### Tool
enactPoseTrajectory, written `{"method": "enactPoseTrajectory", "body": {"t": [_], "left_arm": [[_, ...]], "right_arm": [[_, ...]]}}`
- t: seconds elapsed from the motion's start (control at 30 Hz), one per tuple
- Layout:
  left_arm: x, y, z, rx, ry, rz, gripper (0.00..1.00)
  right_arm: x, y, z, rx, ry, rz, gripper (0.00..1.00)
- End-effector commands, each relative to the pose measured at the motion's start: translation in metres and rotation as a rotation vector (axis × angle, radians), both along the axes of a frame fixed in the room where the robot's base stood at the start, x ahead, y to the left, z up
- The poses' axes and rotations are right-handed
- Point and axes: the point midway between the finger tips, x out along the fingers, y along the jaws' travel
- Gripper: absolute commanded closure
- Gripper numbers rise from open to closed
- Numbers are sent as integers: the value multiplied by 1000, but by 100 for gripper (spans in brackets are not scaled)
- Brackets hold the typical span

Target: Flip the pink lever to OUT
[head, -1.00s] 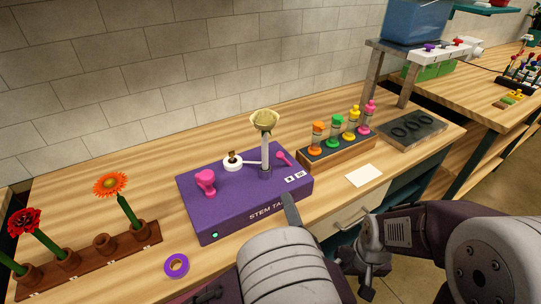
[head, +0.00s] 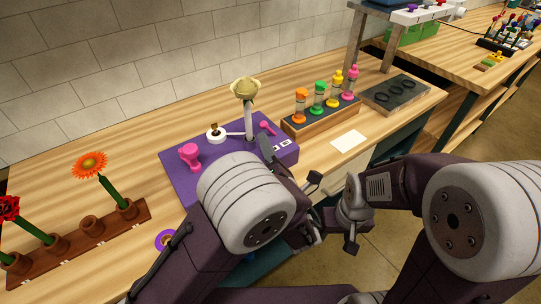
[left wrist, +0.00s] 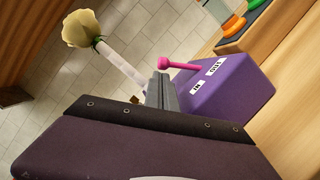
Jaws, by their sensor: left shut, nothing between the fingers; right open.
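The pink lever (head: 267,128) is on the top of the purple box (head: 172,178), near its right rear. In the left wrist view the lever (left wrist: 180,65) shows a round knob and thin stem, beside two white labels (left wrist: 206,76), one reading IN. I cannot tell which label it leans to. My left gripper (head: 266,150) is shut and empty over the box's right part. In the left wrist view its fingertips (left wrist: 160,84) are just below the knob; contact is unclear. My right gripper (head: 332,212) is open and empty off the bench's front edge.
A cream rose (head: 245,89) stands in a white post on the box, close to the lever. A pink knob (head: 190,154) is at the box's left. A rack of coloured vials (head: 322,118) stands right; a flower rack (head: 73,246) is at left.

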Motion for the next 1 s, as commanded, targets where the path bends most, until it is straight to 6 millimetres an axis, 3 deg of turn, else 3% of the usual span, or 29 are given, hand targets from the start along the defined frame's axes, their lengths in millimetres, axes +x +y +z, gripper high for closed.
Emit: {"method": "enactPoseTrajectory", "body": {"t": [0.2, 0.53, 1.0], "left_arm": [[13, 4, 2, 0, -1, 0, 100], [13, 4, 3, 2, 0, -1, 100], [15, 1, 11, 75, 49, -1, 100]], "right_arm": [[0, 0, 0, 0, 0, 0, 45], [0, 0, 2, 0, 0, 0, 45], [0, 0, 31, 0, 0, 0, 45]]}}
